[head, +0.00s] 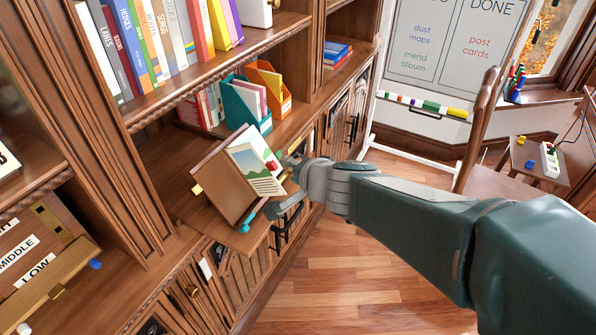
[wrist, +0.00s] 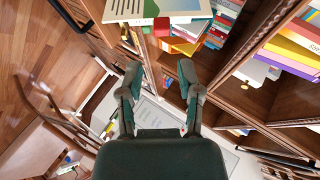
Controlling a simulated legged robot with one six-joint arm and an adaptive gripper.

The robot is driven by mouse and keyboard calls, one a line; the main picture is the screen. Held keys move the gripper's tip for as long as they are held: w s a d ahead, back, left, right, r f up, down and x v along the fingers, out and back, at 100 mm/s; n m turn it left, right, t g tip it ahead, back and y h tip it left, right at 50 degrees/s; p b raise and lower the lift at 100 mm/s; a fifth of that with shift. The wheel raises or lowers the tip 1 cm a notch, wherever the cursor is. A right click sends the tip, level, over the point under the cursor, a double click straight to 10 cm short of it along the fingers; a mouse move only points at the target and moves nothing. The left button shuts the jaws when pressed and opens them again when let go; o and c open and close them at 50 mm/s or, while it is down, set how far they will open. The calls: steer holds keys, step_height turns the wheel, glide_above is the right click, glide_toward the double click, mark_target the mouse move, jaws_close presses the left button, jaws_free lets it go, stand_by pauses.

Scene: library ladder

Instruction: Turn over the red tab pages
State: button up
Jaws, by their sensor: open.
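An open book (head: 257,170) rests tilted on a wooden stand (head: 222,183) on the cabinet ledge. Its visible page carries a landscape picture and lines of text. A red tab (head: 271,165) stands at the page's right edge. In the wrist view the page (wrist: 185,7) shows at the top, with the red tab (wrist: 161,27) at its edge. My gripper (head: 284,186) is just right of the book in the head view, fingers spread and empty. In the wrist view the open fingers (wrist: 160,72) are below the tab, with a gap between.
A teal file box (head: 246,103) and an orange one (head: 270,90) stand behind the book. Upright books (head: 165,40) fill the shelf above. A whiteboard (head: 440,60) and a chair (head: 485,130) stand at the right. The wooden floor (head: 340,270) below is clear.

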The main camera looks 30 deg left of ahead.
steer(key=shift+v, duration=1.3)
steer(key=s+d+n+h, duration=0.1)
steer(key=s+d+h, duration=0.2)
steer(key=d, duration=0.9)
steer(key=s+d+n+h, duration=0.1)
steer(key=s+d+h, duration=0.2)
steer(key=d, duration=0.9)
steer(key=s+d+n+h, duration=0.1)
steer(key=s+d+h, duration=0.3)
steer(key=d, duration=0.8)
steer(key=shift+s+d+f+g, duration=0.15)
steer(key=shift+s+g, duration=0.15)
steer(key=shift+s, duration=0.65)
